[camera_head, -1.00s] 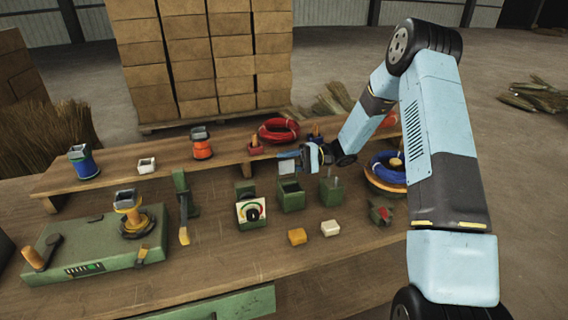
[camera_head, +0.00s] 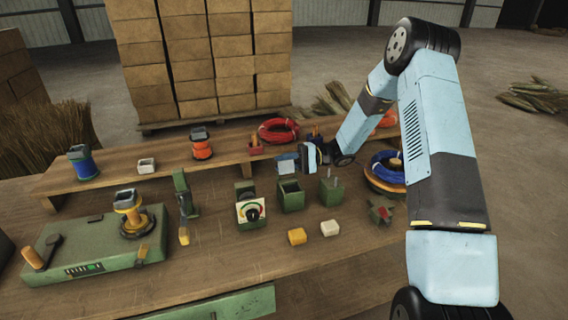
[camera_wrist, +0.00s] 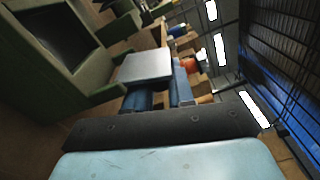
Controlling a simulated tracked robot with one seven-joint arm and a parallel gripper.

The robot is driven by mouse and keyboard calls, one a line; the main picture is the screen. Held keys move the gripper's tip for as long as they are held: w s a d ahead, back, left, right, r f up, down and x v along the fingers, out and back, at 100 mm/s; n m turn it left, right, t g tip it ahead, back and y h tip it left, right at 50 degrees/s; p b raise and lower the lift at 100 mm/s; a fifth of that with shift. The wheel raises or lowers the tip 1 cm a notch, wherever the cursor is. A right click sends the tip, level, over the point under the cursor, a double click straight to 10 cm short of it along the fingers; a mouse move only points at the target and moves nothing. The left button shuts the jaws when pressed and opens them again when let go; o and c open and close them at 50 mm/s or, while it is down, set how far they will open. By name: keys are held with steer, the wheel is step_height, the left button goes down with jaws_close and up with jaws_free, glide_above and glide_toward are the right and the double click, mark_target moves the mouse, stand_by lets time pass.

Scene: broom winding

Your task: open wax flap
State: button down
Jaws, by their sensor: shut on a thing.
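The wax box is a small green open-topped box (camera_head: 291,197) in the middle of the bench, and its dark inside also shows in the wrist view (camera_wrist: 88,58). The wax flap is a pale grey plate (camera_head: 286,167), standing up at the back of the box, with the opening uncovered. In the wrist view the flap (camera_wrist: 146,66) is beside the box rim. My gripper (camera_head: 301,157) is shut on the flap, reaching in from the right. Its blue fingers (camera_wrist: 160,96) are at the flap's edge. The flap's hinge is not clear.
A green dial box (camera_head: 250,212) stands left of the wax box, another green box (camera_head: 332,190) right. Yellow (camera_head: 297,236) and cream (camera_head: 330,228) blocks lie in front. A raised shelf (camera_head: 110,174) with a red coil (camera_head: 279,130) runs behind.

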steer(key=shift+s+d+r+n, duration=0.15)
steer(key=shift+s+n, duration=0.15)
steer(key=shift+n, duration=0.7)
steer(key=shift+s+d+r+n, duration=0.1)
steer(key=shift+s+n, duration=0.15)
steer(key=shift+n, duration=0.75)
steer(key=c, duration=1.1)
jaws_free()
steer(key=shift+a, duration=0.1)
steer(key=shift+o, duration=0.2)
steer(key=shift+w+r, duration=0.1)
steer(key=v, duration=0.7)
steer(key=shift+d, duration=0.3)
steer(key=shift+w, duration=0.1)
